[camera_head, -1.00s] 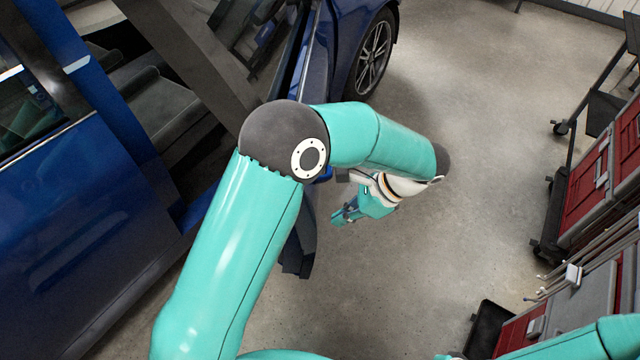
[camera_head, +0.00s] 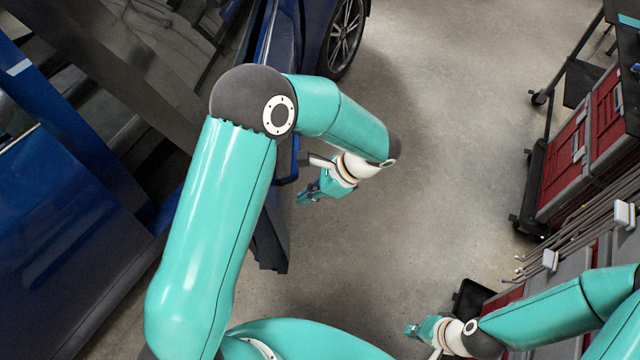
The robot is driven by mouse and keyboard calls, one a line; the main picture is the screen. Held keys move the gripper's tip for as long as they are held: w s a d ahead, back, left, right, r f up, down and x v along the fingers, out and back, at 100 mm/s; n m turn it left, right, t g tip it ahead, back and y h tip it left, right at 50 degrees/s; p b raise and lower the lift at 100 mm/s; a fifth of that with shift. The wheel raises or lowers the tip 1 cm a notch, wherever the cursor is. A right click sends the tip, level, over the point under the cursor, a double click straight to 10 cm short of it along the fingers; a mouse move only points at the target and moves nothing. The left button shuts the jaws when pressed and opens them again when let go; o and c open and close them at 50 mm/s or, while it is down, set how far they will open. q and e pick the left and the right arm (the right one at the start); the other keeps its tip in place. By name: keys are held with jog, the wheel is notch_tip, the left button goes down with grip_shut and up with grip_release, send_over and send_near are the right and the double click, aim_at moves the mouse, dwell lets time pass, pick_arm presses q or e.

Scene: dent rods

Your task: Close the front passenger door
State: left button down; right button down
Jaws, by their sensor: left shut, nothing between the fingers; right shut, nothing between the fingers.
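The front passenger door (camera_head: 271,242) of the blue car stands open. It is seen from above, and my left arm hides much of it. My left gripper (camera_head: 306,196) is shut and empty, just right of the door's outer side. I cannot tell whether it touches the door. My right gripper (camera_head: 411,331) is shut and empty at the lower right, over the floor and well away from the door.
A blue car body panel (camera_head: 60,225) fills the left side. A front wheel (camera_head: 346,38) shows at the top. Red tool cabinets (camera_head: 585,150), a black stand (camera_head: 545,95) and several long rods (camera_head: 570,240) line the right. The grey floor between is clear.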

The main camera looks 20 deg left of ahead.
aim_at(280, 205)
pick_arm(q)
jog(key=a+f, duration=0.1)
jog(key=s+a, duration=0.1)
jog(key=a, duration=0.1)
jog(key=s+a+f+p, duration=0.1)
jog(key=shift+a+f, duration=0.15)
jog(key=shift+f, duration=0.2)
jog(key=shift+s+a, duration=0.2)
jog(key=shift+a+f, duration=0.25)
jog(key=shift+a, duration=0.05)
